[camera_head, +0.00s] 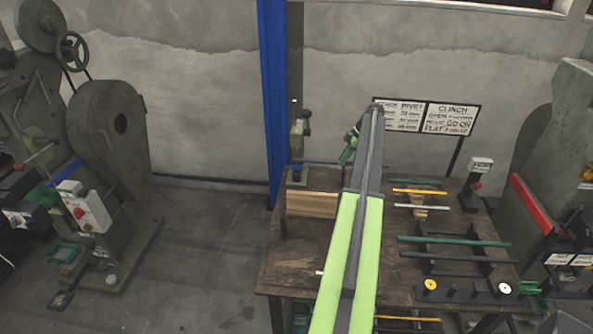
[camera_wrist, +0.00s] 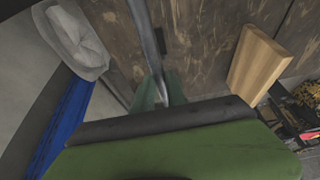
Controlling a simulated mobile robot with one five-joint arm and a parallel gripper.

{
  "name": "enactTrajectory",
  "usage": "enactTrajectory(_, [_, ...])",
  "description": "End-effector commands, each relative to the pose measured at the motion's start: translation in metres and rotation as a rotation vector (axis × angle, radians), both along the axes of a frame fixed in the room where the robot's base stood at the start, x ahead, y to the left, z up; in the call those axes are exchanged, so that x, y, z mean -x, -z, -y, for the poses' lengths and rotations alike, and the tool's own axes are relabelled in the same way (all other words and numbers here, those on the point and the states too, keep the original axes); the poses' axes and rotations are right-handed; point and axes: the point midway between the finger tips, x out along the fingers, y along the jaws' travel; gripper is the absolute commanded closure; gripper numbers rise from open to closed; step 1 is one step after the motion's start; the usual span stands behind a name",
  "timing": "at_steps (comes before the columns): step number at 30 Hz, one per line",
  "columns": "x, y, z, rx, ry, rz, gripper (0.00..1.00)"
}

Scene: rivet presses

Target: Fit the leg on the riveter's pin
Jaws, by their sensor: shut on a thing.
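My gripper (camera_wrist: 160,92) is at the end of my arm, above the back of the workbench. In the wrist view its green jaws are shut on a thin grey bar (camera_wrist: 145,35), which appears to be the leg. The bar runs up toward the top edge. A small bench press (camera_head: 298,142), possibly the riveter, stands left of the gripper at the bench's back left. Its pin is too small to tell. Whether the leg touches anything is unclear.
The workbench (camera_head: 285,255) carries a wooden block (camera_head: 312,204), also in the wrist view (camera_wrist: 257,65), and several coloured bars (camera_head: 455,241) on racks at right. A blue post (camera_head: 272,90) stands behind. Large presses (camera_head: 110,135) flank the bench.

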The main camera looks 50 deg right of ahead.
Motion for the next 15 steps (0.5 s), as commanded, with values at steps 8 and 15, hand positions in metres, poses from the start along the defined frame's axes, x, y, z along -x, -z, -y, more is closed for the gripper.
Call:
enactTrajectory(8, [0.0, 0.008, 0.0, 0.0, 0.0, 0.0, 1.0])
enactTrajectory(15, [0.0, 0.014, 0.0, 0.0, 0.0, 0.0, 1.0])
